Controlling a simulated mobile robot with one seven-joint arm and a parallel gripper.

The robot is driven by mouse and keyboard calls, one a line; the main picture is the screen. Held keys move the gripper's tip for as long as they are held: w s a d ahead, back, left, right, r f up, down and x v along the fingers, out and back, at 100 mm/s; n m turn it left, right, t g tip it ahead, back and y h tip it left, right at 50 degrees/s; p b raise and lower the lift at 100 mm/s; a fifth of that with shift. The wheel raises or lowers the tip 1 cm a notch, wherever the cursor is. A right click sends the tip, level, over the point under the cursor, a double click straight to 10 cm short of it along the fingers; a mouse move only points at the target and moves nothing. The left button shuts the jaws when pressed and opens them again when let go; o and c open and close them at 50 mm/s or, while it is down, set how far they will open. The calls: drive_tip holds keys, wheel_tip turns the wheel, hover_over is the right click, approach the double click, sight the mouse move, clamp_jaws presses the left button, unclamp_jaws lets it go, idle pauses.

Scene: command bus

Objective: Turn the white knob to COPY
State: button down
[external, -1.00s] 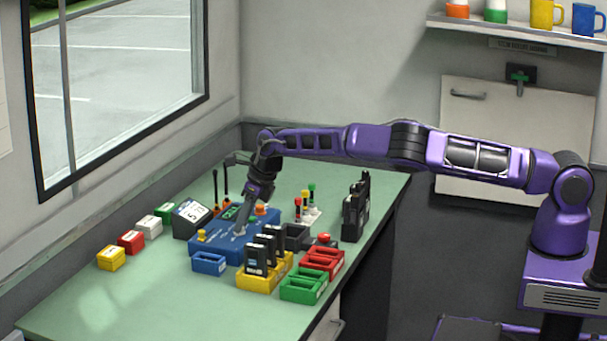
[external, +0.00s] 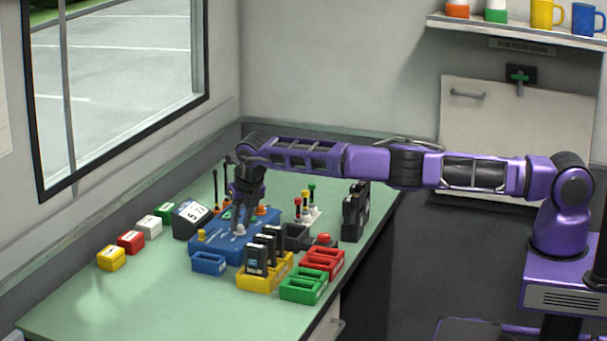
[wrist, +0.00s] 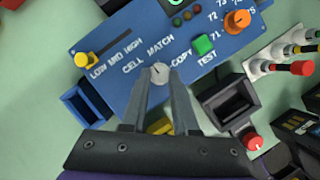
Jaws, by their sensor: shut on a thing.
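The white knob (wrist: 159,73) sits on the blue panel (wrist: 120,85), with the labels CELL, MATCH and COPY around it. COPY is on its right in the wrist view. A small dark mark shows on the knob's top, near the MATCH side; its exact direction is hard to tell. My gripper (wrist: 160,83) is shut on the knob, one finger on each side. In the external view my gripper (external: 239,226) points down at the white knob (external: 240,231) on the blue panel (external: 222,245).
The panel also carries a yellow slider (wrist: 82,59), a green TEST button (wrist: 203,44) and an orange knob (wrist: 237,20). A blue holder (external: 209,263), a yellow holder with black units (external: 263,283) and a dark holder (wrist: 229,101) stand close by.

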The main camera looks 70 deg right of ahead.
drive_tip(key=shift+w+r, duration=0.1)
idle(0.3)
drive_tip(key=c, duration=0.7)
unclamp_jaws()
drive_tip(key=v, duration=1.7)
drive_tip(key=shift+a+r, duration=0.1)
drive_tip(key=shift+a, duration=0.05)
